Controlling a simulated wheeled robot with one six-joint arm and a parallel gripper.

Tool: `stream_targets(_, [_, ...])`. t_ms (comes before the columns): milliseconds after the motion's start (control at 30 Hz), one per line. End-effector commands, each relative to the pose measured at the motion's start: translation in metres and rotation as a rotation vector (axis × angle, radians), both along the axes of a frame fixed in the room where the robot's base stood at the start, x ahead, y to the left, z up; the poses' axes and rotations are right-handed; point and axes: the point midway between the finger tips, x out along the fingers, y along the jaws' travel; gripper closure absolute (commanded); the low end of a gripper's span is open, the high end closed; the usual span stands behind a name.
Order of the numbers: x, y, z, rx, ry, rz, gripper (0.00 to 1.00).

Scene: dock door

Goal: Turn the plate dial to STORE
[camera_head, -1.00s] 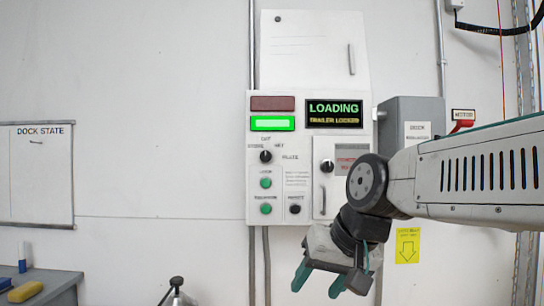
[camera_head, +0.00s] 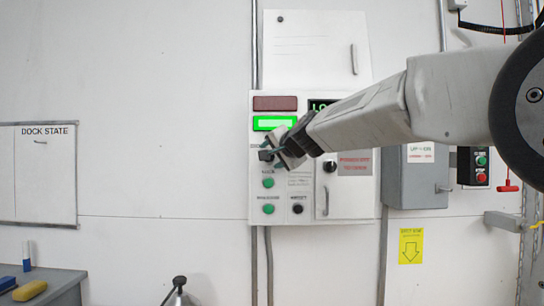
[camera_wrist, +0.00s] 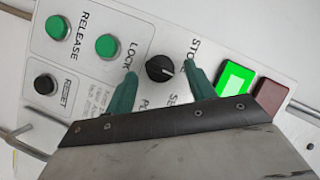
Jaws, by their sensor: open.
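The plate dial (camera_wrist: 159,67) is a round black knob with a pale pointer line, on the white control panel. In the wrist view its labels are partly cut off or covered; "STO…" shows to the upper right and "SE…" below. The pointer line seems to lean to the lower right there, but I cannot tell its exact setting. My gripper (camera_wrist: 160,70) is open, with one green finger on each side of the dial. I cannot tell whether they touch it. In the head view my gripper (camera_head: 276,155) is at the dial and partly covers it and its labels.
Green LOCK (camera_wrist: 109,46) and RELEASE (camera_wrist: 57,27) buttons and a black RESET button (camera_wrist: 46,86) lie close by. A lit green lamp (camera_head: 274,123) sits above the dial. A small door with a handle (camera_head: 326,201) is to the right. My arm hides much of the display.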

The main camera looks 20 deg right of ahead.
Motion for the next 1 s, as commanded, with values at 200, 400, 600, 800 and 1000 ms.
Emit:
stream_targets(200, [0.0085,0.0013,-0.0018,0.0,0.0,0.0,0.45])
stream_targets(400, [0.0082,0.0012,-0.0018,-0.001,0.0,0.0,0.54])
stream_targets(600, [0.008,0.0011,-0.0018,-0.001,0.0,0.001,0.89])
stream_targets(800, [0.0079,0.0012,-0.0016,-0.01,0.003,0.001,0.89])
stream_targets(1000, [0.0081,0.0016,-0.0013,-0.057,0.018,0.002,0.89])
